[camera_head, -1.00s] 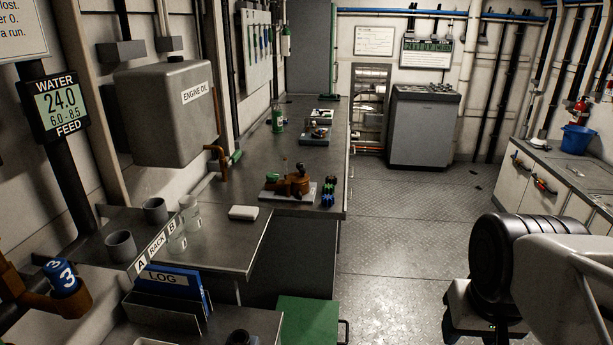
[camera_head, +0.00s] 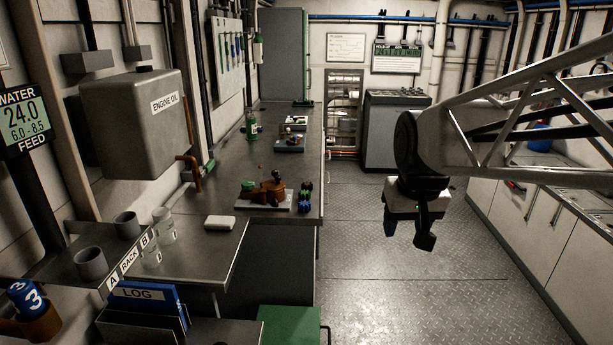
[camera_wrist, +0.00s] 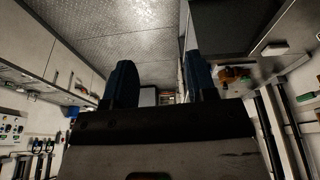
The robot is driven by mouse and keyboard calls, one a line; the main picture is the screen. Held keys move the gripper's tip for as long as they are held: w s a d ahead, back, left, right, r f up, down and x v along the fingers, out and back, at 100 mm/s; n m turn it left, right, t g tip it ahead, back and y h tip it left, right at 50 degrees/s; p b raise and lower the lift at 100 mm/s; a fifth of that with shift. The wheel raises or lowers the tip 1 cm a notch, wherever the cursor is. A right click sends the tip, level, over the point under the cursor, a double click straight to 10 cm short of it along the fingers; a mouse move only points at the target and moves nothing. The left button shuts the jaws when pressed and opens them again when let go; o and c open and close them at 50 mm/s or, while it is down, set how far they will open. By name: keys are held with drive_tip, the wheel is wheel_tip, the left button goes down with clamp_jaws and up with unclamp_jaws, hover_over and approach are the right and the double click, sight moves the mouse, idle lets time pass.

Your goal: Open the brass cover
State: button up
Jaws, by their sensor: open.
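A brass-brown fitting (camera_head: 268,191) sits on a white plate (camera_head: 252,204) on the steel bench, at the middle left of the head view. It looks like the part with the brass cover, but the cover itself is too small to make out. The fitting also shows at the upper right of the wrist view (camera_wrist: 236,74). My gripper (camera_head: 407,236) hangs over the open floor, right of the bench and well apart from the fitting. In the wrist view its two dark fingers (camera_wrist: 161,82) are spread with nothing between them.
Small blue and green parts (camera_head: 305,197) stand just right of the fitting. A rack shelf (camera_head: 68,262) holds cups and jars. A grey cabinet (camera_head: 395,130) stands at the back. The floor (camera_head: 365,260) is clear.

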drive_tip(key=w+a+r+n, duration=0.1)
drive_tip(key=w+a, duration=0.1)
drive_tip(key=w, duration=0.6)
drive_tip(key=w+a+r, duration=0.1)
drive_tip(key=w+a, duration=0.2)
drive_tip(key=w, duration=0.4)
drive_tip(key=n+t+y, duration=0.1)
drive_tip(key=n, duration=0.2)
approach(278, 176)
drive_tip(key=f, duration=0.1)
drive_tip(key=shift+w+f+y, duration=0.15)
drive_tip(key=shift+f+y, duration=0.05)
drive_tip(key=shift+y, duration=0.1)
drive_tip(key=shift+f, duration=0.1)
drive_tip(key=shift+x, duration=3.8)
drive_tip(key=shift+c, duration=0.5)
